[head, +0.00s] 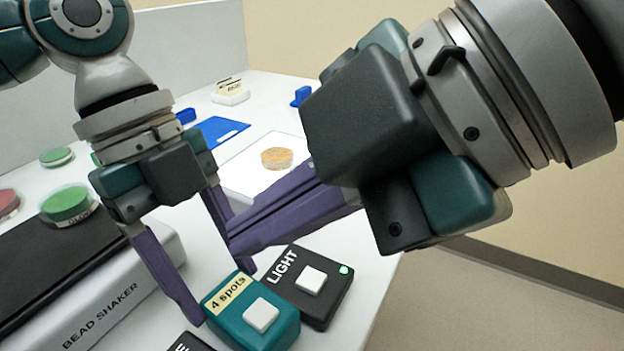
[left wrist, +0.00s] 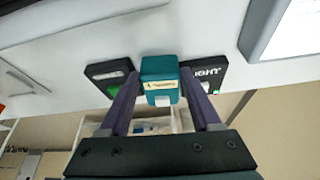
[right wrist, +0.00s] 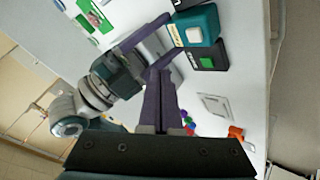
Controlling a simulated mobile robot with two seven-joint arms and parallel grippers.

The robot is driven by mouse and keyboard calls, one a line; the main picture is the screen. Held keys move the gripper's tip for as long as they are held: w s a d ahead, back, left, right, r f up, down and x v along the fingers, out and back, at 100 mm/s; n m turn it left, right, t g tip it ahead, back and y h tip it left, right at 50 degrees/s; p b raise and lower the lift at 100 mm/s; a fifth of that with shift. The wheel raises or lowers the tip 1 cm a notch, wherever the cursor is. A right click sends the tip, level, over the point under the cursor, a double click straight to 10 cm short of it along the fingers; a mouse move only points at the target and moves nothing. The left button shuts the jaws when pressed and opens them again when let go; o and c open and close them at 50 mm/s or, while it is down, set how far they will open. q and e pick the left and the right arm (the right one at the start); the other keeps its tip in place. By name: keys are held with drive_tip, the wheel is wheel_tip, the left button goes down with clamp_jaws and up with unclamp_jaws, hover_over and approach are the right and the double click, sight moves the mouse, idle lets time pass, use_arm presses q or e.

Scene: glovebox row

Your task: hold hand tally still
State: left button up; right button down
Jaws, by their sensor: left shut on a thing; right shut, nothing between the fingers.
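The hand tally is a teal box (head: 236,318) with a white button and a yellow label reading "4 spots". It stands at the table's near edge between two black boxes. My left gripper (head: 222,293) reaches down with one finger on each side of it, shut on it. The left wrist view shows the teal box (left wrist: 159,68) between the two fingertips. My right gripper (head: 234,246) is shut and empty, its tips above and behind the tally, close to my left gripper's right finger. The right wrist view shows the tally (right wrist: 197,30) beyond the closed fingers.
A black box marked LIGHT (head: 318,312), with a white button and lit green lamp, is right of the tally. Another black box (head: 190,343) is left, partly cut off. The bead shaker (head: 120,305) lies left. A white pad with a tan disc (head: 277,158) is behind.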

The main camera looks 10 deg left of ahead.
sight(276, 313)
wheel_tip(276, 313, up, 3)
drive_tip(key=shift+r, duration=0.1)
drive_tip(key=shift+f, duration=4.45)
drive_tip(key=shift+f, duration=0.1)
drive_tip(key=shift+f, duration=0.3)
drive_tip(key=shift+f, duration=0.4)
drive_tip(key=shift+r, duration=0.85)
